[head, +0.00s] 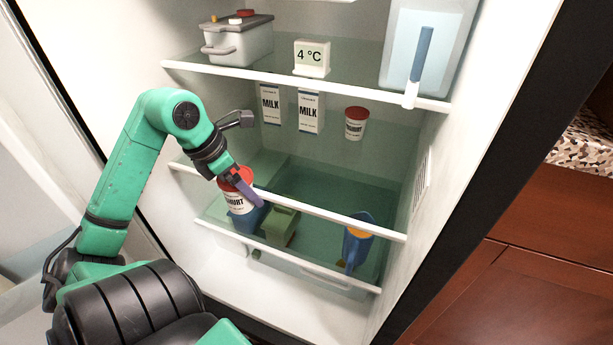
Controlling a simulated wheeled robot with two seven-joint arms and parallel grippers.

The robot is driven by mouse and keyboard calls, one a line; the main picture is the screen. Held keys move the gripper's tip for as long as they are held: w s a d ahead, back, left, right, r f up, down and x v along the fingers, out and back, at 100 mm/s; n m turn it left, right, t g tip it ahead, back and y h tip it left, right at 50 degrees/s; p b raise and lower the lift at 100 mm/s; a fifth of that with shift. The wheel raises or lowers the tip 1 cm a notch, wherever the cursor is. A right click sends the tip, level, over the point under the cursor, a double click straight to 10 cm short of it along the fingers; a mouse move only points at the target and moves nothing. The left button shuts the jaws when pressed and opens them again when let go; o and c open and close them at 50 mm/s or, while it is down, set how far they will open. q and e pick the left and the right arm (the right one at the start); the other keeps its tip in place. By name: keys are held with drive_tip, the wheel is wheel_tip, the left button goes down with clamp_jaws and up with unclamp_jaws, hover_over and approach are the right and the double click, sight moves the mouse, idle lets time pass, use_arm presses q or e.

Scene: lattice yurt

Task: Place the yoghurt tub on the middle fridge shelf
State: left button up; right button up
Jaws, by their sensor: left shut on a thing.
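The yoghurt tub (238,204) is white with a red lid and dark lettering. My left gripper (240,186) is shut on it near the lid, with a purple finger across its right side. The tub appears roughly upright, overlapping the white front edge of the middle fridge shelf (330,215) in the head view. I cannot tell whether it touches the shelf. The shelf is glass with a white front rim. My right gripper is not in view.
Milk cartons (311,112) and another red-lidded yoghurt tub (355,124) stand farther back. The upper shelf (300,84) holds a grey pot (236,42), a 4 °C sign (312,58) and a clear jug (432,45). A lower drawer (300,262) holds blue and green items.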

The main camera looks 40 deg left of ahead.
use_arm(q)
drive_tip(key=w+d, duration=0.1)
drive_tip(key=w, duration=0.5)
drive_tip(key=w+d, duration=0.1)
drive_tip(key=w, duration=0.3)
drive_tip(key=shift+d+r+p, duration=0.1)
drive_tip(key=shift+d+p, duration=0.2)
drive_tip(key=shift+w+d+r+p, duration=0.25)
drive_tip(key=shift+w+d+p, duration=0.1)
drive_tip(key=shift+w+p, duration=0.4)
drive_tip(key=shift+w+d+f+p, duration=0.1)
drive_tip(key=shift+w+f+p, duration=0.1)
drive_tip(key=shift+w+p, duration=0.25)
drive_tip(key=shift+w, duration=0.15)
drive_tip(key=w+p, duration=0.1)
drive_tip(key=w+d+p, duration=0.1)
drive_tip(key=w, duration=0.1)
drive_tip(key=shift+r, duration=0.1)
drive_tip(key=shift+f+b, duration=0.35)
drive_tip(key=shift+f, duration=0.5)
drive_tip(key=shift+s+a+f, duration=0.1)
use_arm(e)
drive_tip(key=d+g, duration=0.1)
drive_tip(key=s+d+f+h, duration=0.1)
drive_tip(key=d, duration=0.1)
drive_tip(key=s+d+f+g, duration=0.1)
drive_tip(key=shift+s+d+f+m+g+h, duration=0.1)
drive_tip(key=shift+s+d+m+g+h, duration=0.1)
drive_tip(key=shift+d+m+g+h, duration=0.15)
